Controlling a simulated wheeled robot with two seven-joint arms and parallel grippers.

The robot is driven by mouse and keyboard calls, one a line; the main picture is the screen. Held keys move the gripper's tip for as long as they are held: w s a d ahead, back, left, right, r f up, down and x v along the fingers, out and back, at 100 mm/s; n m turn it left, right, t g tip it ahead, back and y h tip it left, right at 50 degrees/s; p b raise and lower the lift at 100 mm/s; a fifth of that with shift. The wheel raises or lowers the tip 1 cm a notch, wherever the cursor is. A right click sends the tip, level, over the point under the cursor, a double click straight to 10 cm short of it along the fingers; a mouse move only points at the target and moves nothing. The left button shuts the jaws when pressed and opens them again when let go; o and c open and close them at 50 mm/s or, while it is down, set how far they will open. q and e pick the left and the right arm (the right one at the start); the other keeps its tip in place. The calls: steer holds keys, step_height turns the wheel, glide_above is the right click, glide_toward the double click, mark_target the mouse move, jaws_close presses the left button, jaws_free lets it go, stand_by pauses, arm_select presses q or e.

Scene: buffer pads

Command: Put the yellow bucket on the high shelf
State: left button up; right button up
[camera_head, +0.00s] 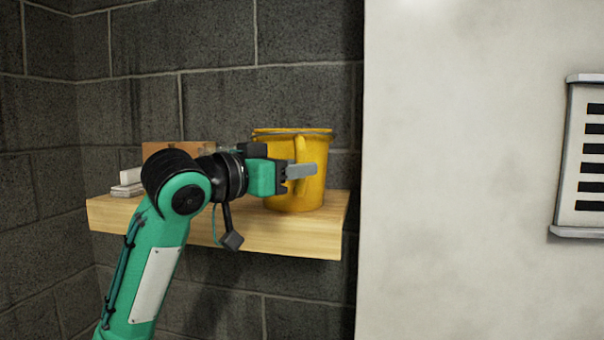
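The yellow bucket (315,196) is upright at the right end of the wooden shelf (290,237), and its base appears to rest on the shelf top. A narrow upright yellow strip, likely its handle, shows on its near side. My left gripper (302,171) reaches in from the left, level with the bucket's upper half. One grey finger crosses in front of the strip and the bucket's side. The other finger is hidden, so I cannot tell whether they close on the strip. My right gripper is not in view.
A brown box (178,150) and white stacked items (127,185) are on the shelf's left part, partly behind my arm. A dark block wall stands behind. A pale wall (450,180) with a striped panel (590,160) is on the right.

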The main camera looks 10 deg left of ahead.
arm_select(q)
steer(key=b+v, duration=0.3)
steer(key=v, duration=0.7)
steer(key=shift+w+f, duration=0.1)
